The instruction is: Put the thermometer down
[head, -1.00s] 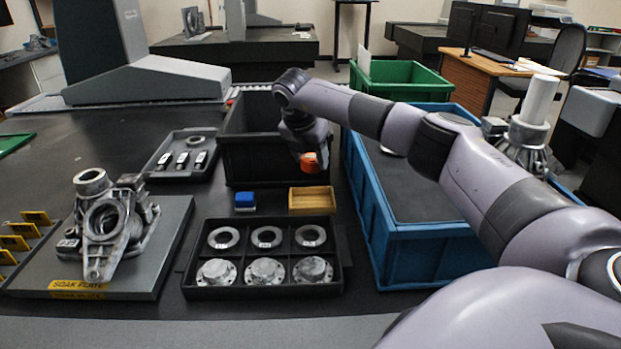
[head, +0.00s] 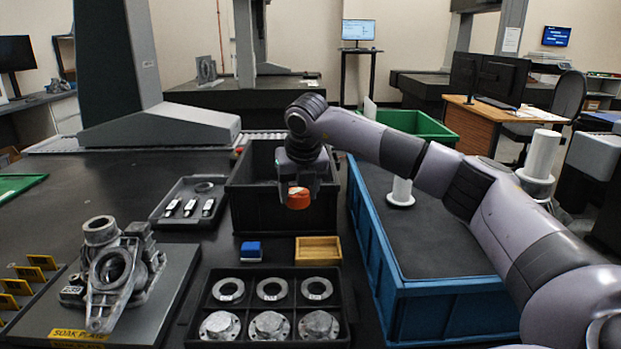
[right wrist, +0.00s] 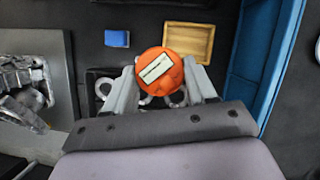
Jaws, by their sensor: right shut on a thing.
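The thermometer (head: 298,199) is an orange round body; in the right wrist view its face (right wrist: 160,70) shows a pale rectangular display. My right gripper (head: 298,188) is shut on it and points down, holding it up in front of the black bin in the head view. In the right wrist view the thermometer sits between the two fingers, over the area near the divided black tray. The lower part of the thermometer and what lies straight below it are hidden. My left gripper is not in view.
A wooden tray (head: 318,249) and a blue block (head: 251,251) lie behind the divided black tray (head: 344,292) of rings and flanges. A black bin (head: 255,208) stands behind them. A blue bin (head: 425,295) is at right, a soak plate (head: 165,305) with a casting at left.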

